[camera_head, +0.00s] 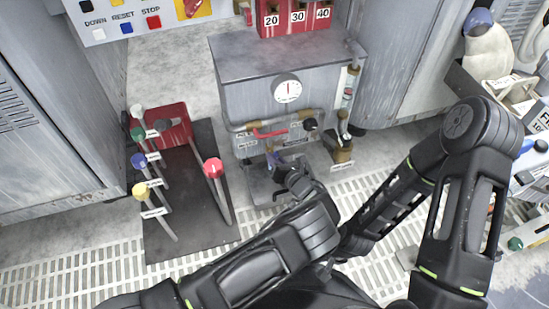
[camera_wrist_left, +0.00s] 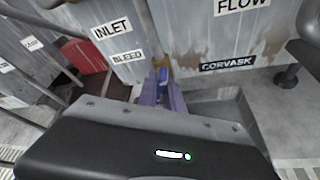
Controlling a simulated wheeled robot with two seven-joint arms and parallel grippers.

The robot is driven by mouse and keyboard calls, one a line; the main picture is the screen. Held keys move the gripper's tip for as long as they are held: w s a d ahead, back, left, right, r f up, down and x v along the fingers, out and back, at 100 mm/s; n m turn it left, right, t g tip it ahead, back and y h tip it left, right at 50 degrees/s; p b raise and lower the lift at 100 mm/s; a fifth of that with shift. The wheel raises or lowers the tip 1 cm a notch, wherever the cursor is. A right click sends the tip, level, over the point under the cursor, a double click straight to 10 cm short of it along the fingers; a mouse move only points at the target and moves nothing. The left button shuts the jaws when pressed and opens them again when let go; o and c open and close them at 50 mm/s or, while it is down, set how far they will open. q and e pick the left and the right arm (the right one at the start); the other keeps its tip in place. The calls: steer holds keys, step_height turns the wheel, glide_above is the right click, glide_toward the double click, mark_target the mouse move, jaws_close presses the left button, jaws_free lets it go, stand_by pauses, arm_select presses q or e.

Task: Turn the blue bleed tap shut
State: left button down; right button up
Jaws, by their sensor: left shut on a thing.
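The blue bleed tap (camera_wrist_left: 163,75) shows in the left wrist view at the foot of a pipe, beside the BLEED label (camera_wrist_left: 127,57) on the grey cabinet. My left gripper (camera_wrist_left: 163,92) is shut on it, with one lilac finger on each side of the blue handle. In the head view my left gripper (camera_head: 276,161) is low at the cabinet front, below the red-handled pipe, and the tap is mostly hidden there by the fingers and wrist. The tap's exact angle is hard to tell. My right arm folds across the right side; its fingers do not show.
A red lever (camera_head: 268,133) and pipe sit just above the tap, under a round gauge (camera_head: 287,88). A brass fitting (camera_head: 342,152) stands to the right. Several colour-knobbed levers, including a red knob (camera_head: 213,168), rise from a dark plate (camera_head: 185,235) on the left.

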stand_by(0.5)
arm_select(q)
steer(key=m+y, duration=0.1)
steer(key=m, duration=0.1)
steer(key=shift+d+f+m+y, duration=0.1)
steer(key=shift+f+m+y, duration=0.05)
steer(key=shift+m+y, duration=0.65)
steer(key=shift+m, duration=0.3)
steer(key=c, duration=1.5)
jaws_free()
